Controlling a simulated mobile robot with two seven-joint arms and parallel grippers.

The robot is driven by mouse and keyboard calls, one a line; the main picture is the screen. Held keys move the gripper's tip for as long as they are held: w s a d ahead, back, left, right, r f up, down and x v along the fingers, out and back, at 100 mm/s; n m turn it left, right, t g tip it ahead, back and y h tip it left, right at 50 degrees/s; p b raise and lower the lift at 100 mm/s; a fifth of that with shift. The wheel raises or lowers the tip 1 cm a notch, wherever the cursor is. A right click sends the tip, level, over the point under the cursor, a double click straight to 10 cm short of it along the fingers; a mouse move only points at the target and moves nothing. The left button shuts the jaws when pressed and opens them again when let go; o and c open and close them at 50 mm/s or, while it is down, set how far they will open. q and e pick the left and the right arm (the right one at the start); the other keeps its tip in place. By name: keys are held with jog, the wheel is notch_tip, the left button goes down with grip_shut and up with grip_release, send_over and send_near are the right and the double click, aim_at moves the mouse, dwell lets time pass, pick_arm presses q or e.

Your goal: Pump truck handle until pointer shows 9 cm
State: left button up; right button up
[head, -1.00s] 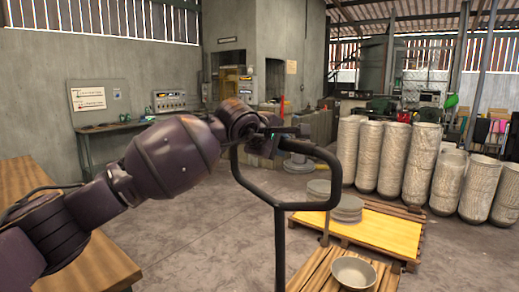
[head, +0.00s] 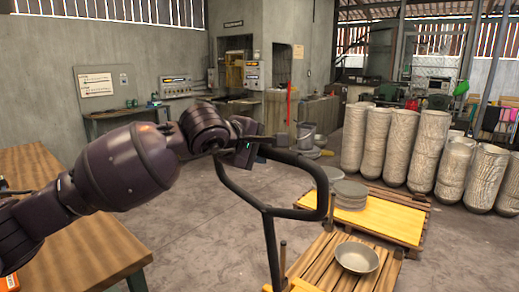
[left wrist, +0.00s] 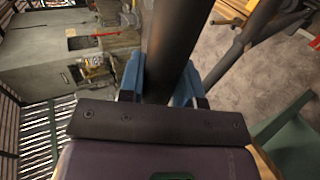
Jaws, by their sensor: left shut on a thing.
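The truck handle (head: 268,209) is a dark tubular loop on a straight stem, standing in the middle of the head view. In the left wrist view the dark bar (left wrist: 172,40) runs between the blue finger pads of the gripper (left wrist: 158,85). The truck's body is mostly out of view under the handle. I cannot make out a pointer or a centimetre scale. My right gripper is not in view.
A wooden pallet (head: 312,262) with a grey bowl (head: 357,257) is right of the stem. Behind it, a yellow-topped pallet (head: 385,222) bears stacked grey discs (head: 349,194). Tall pale cylinders line the right. A wooden table (head: 85,236) is at the left.

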pick_arm(q)
jog(key=shift+f, duration=0.1)
jog(key=s+a+f+b, duration=0.1)
jog(key=s+a+f, duration=0.2)
jog(key=s+a, duration=0.5)
jog(key=shift+s+a+f, duration=0.2)
jog(key=shift+s+f, duration=0.05)
jog(key=shift+s, duration=0.8)
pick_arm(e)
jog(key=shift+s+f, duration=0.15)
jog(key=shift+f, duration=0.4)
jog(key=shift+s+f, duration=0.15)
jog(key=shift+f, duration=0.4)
